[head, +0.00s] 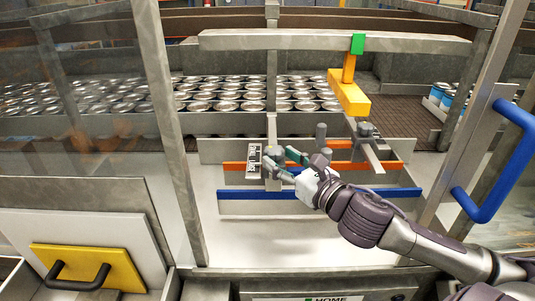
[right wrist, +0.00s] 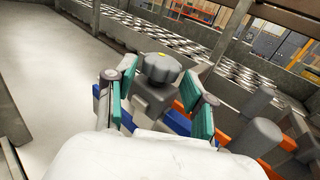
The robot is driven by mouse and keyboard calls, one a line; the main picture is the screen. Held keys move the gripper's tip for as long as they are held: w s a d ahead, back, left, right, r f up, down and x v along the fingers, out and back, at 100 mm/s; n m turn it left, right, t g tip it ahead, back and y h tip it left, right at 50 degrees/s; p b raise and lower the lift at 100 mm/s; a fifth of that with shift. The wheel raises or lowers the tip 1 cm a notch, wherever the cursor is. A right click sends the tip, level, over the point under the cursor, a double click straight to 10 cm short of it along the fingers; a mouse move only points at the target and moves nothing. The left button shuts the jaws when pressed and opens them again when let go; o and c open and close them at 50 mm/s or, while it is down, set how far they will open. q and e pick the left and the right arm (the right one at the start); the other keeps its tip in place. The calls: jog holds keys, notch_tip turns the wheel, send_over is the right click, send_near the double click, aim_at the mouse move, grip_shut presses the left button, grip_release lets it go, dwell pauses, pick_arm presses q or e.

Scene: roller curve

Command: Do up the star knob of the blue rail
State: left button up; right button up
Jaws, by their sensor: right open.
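The blue rail (head: 255,194) runs left to right at the front of the guide rails in the head view. It also shows beneath the knob in the right wrist view (right wrist: 178,124). The grey star knob (right wrist: 162,68) stands on a grey clamp block in the right wrist view, with a small yellow mark on top. My right gripper (right wrist: 155,88) is open, its teal-padded fingers on either side of the knob and block, with gaps visible. In the head view my right gripper (head: 283,160) is above and behind the blue rail and hides much of the knob area. My left gripper is out of view.
Orange rails (head: 391,166) and other grey posts (head: 320,131) stand close by. A yellow block (head: 349,95) hangs from a bar above. A door with a blue handle (head: 500,160) is at right. Many cans (head: 225,105) fill the back. Pale floor in front is clear.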

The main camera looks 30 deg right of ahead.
aim_at(267, 149)
jog(key=w+p, duration=0.1)
jog(key=w, duration=0.3)
jog(key=shift+w+a, duration=0.1)
jog(key=shift+w, duration=0.25)
jog(key=shift+w+a+p, duration=0.2)
jog(key=shift+w+p, duration=0.15)
jog(key=shift+w, duration=0.1)
jog(key=shift+f, duration=0.1)
jog(key=c, duration=0.9)
jog(key=shift+w, duration=0.1)
jog(key=shift+c, duration=0.3)
jog(key=shift+w+a+f, duration=0.1)
jog(key=shift+w+f, duration=0.1)
jog(key=shift+f, duration=0.05)
grip_shut()
